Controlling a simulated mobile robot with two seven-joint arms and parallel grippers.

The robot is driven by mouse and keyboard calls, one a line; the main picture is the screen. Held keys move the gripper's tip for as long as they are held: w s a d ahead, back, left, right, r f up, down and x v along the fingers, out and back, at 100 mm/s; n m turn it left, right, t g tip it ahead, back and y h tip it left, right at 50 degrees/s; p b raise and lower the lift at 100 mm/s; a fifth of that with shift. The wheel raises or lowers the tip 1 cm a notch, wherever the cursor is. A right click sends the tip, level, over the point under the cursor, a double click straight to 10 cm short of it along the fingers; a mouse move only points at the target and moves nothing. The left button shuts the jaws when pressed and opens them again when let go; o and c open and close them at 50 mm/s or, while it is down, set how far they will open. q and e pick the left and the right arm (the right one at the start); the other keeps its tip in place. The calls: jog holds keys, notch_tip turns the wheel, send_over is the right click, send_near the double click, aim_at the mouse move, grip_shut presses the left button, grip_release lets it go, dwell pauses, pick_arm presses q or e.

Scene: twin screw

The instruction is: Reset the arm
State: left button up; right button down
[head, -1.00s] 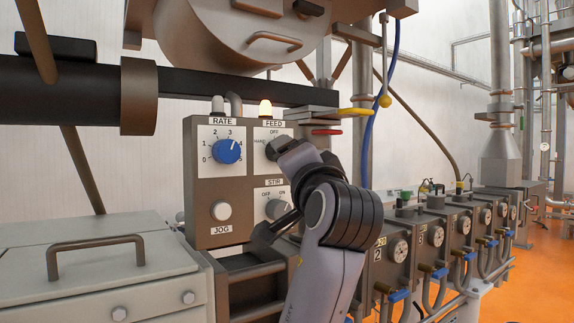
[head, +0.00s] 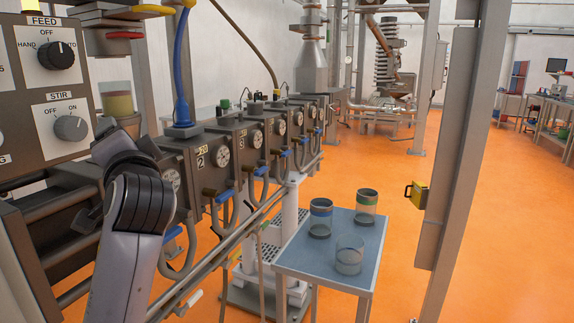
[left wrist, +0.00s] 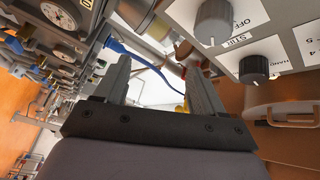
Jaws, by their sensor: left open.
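My left arm rises from the lower left of the head view, in front of the machine and right of the control panel (head: 22,110). Its gripper is hard to make out there. In the left wrist view my left gripper (left wrist: 158,85) is open, with nothing between its two fingers. The black FEED knob (head: 57,55) and the grey STIR knob (head: 70,127) are uncovered in the head view, left of my arm. In the left wrist view the STIR knob (left wrist: 213,22) and FEED knob (left wrist: 253,70) are right of the fingers, apart from them. My right gripper is out of view.
A row of gauges (head: 222,159) and hoses runs away behind my arm. A small blue-topped table (head: 300,258) holds three glass jars, one a clear jar (head: 349,256). A grey post (head: 450,150) stands right of it. Orange floor (head: 510,240) is open at right.

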pick_arm(q)
jog(key=s+d+f+m+h, duration=0.1)
jog(key=f+h, duration=0.2)
jog(key=f, duration=0.7)
jog(key=s+d+f+g+h, duration=0.1)
jog(key=d+f+h, duration=0.15)
jog(key=f, duration=0.85)
jog(key=s+d+f+m+h, duration=0.1)
jog(key=f+h, duration=0.2)
jog(key=f, duration=0.7)
jog(key=s+d+f+n+g+h, duration=0.2)
jog(key=s+f+n+g+h, duration=0.2)
jog(key=s+f, duration=1.7)
jog(key=s+n, duration=0.1)
jog(key=s, duration=0.1)
jog(key=shift+s+d+f+h, duration=0.25)
jog(key=shift+s+d+h, duration=0.05)
jog(key=shift+d+h, duration=0.1)
